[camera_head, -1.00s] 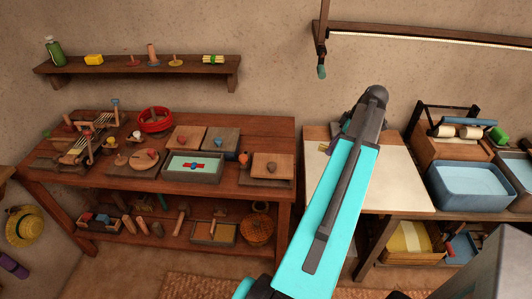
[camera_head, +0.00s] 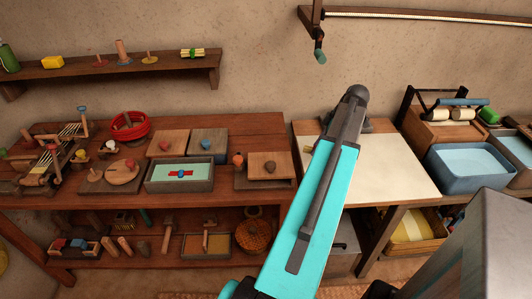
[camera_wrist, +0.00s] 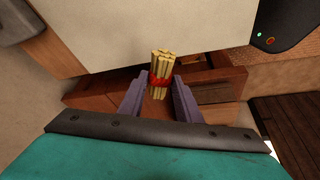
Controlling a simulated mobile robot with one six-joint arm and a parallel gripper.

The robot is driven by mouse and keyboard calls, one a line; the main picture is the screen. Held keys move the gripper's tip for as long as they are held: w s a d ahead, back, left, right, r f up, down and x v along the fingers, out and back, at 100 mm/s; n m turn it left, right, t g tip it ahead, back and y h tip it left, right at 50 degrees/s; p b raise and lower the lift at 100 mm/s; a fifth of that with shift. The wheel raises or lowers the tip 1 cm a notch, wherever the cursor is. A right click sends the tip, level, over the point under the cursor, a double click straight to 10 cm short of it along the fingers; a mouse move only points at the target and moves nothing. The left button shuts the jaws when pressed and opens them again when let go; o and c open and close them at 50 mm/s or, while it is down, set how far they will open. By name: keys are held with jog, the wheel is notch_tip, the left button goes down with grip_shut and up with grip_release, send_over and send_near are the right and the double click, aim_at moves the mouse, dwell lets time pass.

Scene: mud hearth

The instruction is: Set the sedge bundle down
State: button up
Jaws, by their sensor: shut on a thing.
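The sedge bundle (camera_wrist: 162,63), pale yellow stalks with a red tie, stands between the two purple fingers of my gripper (camera_wrist: 159,84) in the wrist view. My gripper is shut on it. Brown wood and the edge of a pale board show beyond the bundle. I cannot tell how high it is held. In the head view my arm hides most of the gripper; a small tan end, probably the bundle (camera_head: 308,149), peeks out left of the arm over the pale-topped table.
The pale board (camera_head: 395,170) on the right table is mostly clear. A blue water basin (camera_head: 470,186) stands to its right. The left wooden table (camera_head: 235,128) carries trays, boards and a red coil. Another tied bundle (camera_head: 193,53) lies on the wall shelf (camera_head: 120,75).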

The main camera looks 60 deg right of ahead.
jog(key=shift+w, duration=0.15)
jog(key=w+a+p, duration=0.1)
jog(key=w, duration=0.5)
jog(key=w+a+p, duration=0.1)
jog(key=w, duration=0.4)
jog(key=w+a+p, duration=0.2)
jog(key=w, duration=0.4)
jog(key=shift+w, duration=0.35)
jog(key=shift+f+p, duration=0.65)
jog(key=shift+f, duration=1.1)
jog(key=shift+f, duration=0.1)
jog(key=o, duration=1)
jog(key=shift+r, duration=0.2)
